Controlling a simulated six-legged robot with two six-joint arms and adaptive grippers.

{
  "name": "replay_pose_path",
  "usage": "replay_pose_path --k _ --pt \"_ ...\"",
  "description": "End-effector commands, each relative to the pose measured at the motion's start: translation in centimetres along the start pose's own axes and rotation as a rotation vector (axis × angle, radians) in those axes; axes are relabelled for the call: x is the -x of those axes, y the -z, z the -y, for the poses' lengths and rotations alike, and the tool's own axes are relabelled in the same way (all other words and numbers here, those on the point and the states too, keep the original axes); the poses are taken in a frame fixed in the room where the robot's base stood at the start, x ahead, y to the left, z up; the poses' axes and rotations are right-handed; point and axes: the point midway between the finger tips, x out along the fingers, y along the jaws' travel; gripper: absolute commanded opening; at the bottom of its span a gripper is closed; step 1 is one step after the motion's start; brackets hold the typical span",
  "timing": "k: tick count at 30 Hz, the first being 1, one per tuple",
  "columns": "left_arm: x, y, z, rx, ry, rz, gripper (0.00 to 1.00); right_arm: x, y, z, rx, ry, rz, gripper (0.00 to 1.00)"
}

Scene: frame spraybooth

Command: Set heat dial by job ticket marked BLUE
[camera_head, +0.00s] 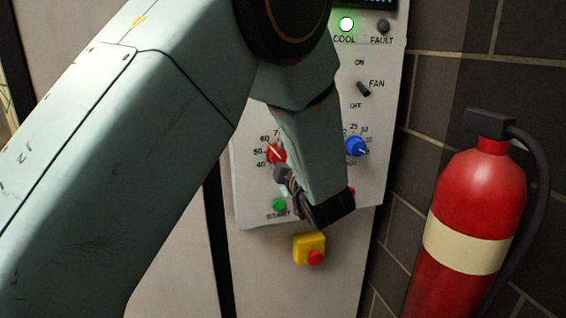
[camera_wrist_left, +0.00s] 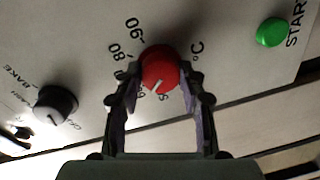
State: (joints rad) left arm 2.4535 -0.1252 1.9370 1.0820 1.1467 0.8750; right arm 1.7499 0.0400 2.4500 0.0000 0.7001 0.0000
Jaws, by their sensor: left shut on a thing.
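The red heat dial (camera_wrist_left: 160,67) with a white pointer line sits on the pale control panel (camera_head: 392,88), amid a °C scale. It also shows in the head view (camera_head: 276,152), beside the marks 40, 50 and 60. My left gripper (camera_wrist_left: 162,76) is shut on the dial, one finger on each side. In the head view my left gripper (camera_head: 284,172) is partly hidden by its own arm. Fingers cover part of the scale, so the exact reading cannot be told. No ticket marked BLUE is in view. My right gripper is not in view.
A blue dial (camera_head: 355,146), a fan switch (camera_head: 363,89) and a lit green COOL lamp (camera_head: 346,24) are on the panel. A black knob (camera_wrist_left: 55,103) and green START button (camera_wrist_left: 272,32) flank the dial. A yellow box (camera_head: 309,248) hangs below; a fire extinguisher (camera_head: 474,200) stands right.

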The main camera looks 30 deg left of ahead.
Motion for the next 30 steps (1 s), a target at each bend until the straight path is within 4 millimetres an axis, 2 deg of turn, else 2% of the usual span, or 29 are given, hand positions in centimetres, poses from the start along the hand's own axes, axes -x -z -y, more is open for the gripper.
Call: replay_pose_path --k 11,12,20,30 --pt "-0.04 0.08 -0.34 0.007 -0.006 -0.003 0.09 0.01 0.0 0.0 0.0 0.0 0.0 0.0" --pt "-0.04 0.08 -0.34 0.007 -0.006 -0.003 0.43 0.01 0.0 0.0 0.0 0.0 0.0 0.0" --pt "-0.02 0.03 -0.17 0.005 -0.003 -0.001 0.63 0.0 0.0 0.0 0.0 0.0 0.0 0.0" --pt "0.0 0.01 -0.08 -0.009 0.0 -0.001 0.63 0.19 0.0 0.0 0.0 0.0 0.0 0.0"
